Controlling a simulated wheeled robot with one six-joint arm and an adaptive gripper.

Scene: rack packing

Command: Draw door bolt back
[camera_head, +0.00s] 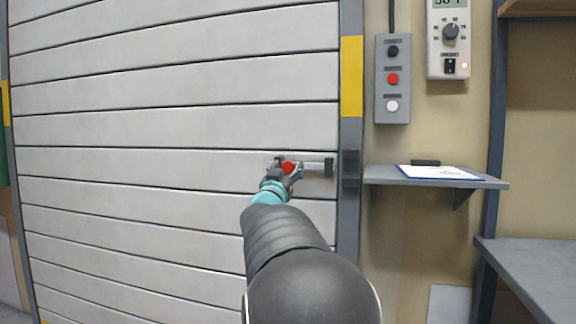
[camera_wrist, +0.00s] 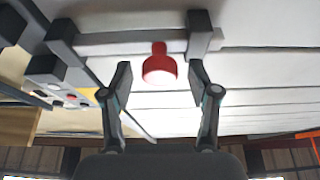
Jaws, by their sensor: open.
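The door bolt is a light metal bar (camera_head: 314,164) lying level on the white slatted door (camera_head: 180,127), near its right edge. A red knob (camera_head: 288,168) stands out from the bar. In the wrist view the knob (camera_wrist: 159,69) is between the two fingertips of my gripper (camera_wrist: 160,76), with visible space on both sides. My gripper (camera_head: 283,176) is open around the knob and holds nothing. Dark brackets carry the bar, one at the right (camera_head: 328,167) and one beside the knob (camera_wrist: 200,33). I cannot tell whether the bar enters the door frame (camera_head: 348,210).
Right of the door frame hang a grey button box (camera_head: 392,80) and a white control unit (camera_head: 448,40). A small shelf (camera_head: 380,175) below them bears a clipboard (camera_head: 440,173). A grey table (camera_head: 540,270) stands at the lower right. The door face left of my gripper is clear.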

